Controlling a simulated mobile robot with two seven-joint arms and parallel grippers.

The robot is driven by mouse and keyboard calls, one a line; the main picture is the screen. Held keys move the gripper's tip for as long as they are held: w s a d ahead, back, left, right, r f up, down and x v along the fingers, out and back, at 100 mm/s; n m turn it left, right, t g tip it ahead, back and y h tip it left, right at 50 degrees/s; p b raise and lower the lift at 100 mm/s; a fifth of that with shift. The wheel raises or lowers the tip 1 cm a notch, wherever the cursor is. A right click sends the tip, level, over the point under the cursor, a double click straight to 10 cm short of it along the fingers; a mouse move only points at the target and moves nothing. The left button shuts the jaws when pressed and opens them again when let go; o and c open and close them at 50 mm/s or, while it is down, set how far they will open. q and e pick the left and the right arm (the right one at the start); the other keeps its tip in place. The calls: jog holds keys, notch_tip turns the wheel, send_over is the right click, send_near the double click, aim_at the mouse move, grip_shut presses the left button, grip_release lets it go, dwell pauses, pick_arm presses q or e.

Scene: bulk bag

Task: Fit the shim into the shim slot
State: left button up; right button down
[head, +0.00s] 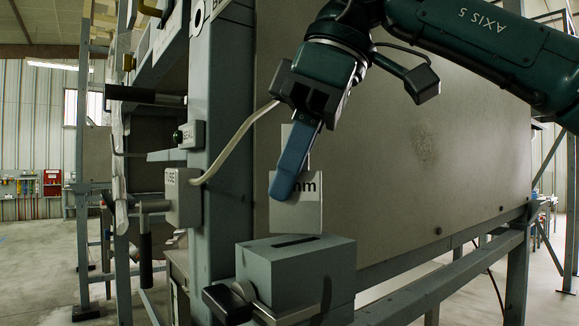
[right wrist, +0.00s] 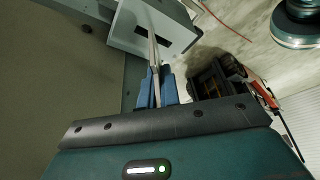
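The shim (head: 311,213) is a thin pale grey plate with dark lettering ending in "mm". My right gripper (head: 291,178), with blue fingers, is shut on its upper part, and one finger covers some of the lettering. The shim hangs roughly upright. The shim slot (head: 295,241) is a narrow dark opening in the top of a grey block (head: 325,263). In the head view the shim's lower edge shows just above the slot, apart from it. The right wrist view shows the shim (right wrist: 152,45) edge-on between the blue fingers (right wrist: 157,90), pointing toward the block (right wrist: 125,22). My left gripper is not in view.
A lever with a black knob (head: 227,304) sticks out at the block's front left. A grey post (head: 225,130) with a small box and pale hose (head: 236,140) stands left of the shim. A large grey panel (head: 430,150) lies behind my right arm.

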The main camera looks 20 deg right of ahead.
jog(key=shift+f+b, duration=0.3)
jog(key=shift+b, duration=0.05)
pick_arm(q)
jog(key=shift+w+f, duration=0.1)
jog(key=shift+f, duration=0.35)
pick_arm(e)
jog(key=shift+f, duration=0.2)
jog(key=c, duration=1.8)
grip_release()
jog(key=shift+r, duration=0.1)
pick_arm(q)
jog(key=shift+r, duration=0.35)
pick_arm(e)
jog(key=shift+o, duration=0.9)
